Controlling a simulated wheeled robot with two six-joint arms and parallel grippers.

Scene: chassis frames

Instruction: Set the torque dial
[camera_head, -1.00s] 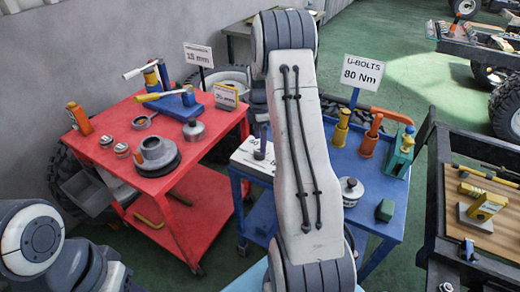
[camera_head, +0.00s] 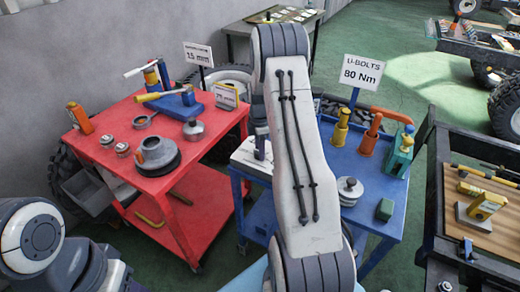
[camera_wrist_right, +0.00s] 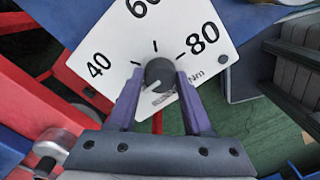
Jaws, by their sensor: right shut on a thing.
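The torque dial is a white plate (camera_wrist_right: 110,45) marked 40, 60, 80 and Nm, with a dark round knob (camera_wrist_right: 160,74) at its middle. In the head view the plate (camera_head: 250,156) lies at the left end of the blue cart, partly hidden by my right arm. My right gripper (camera_wrist_right: 159,82) is shut on the knob, with one purple finger on each side. I cannot tell exactly where the knob points. A sign (camera_head: 361,70) above the cart reads "U-BOLTS 80 Nm". My left gripper is out of view.
The blue cart (camera_head: 376,222) also holds a yellow tool (camera_head: 341,128), an orange tool (camera_head: 370,136), a teal tool (camera_head: 400,155) and round metal discs (camera_head: 349,190). A red cart (camera_head: 188,172) with several parts stands left. A wood-topped bench (camera_head: 478,225) is right.

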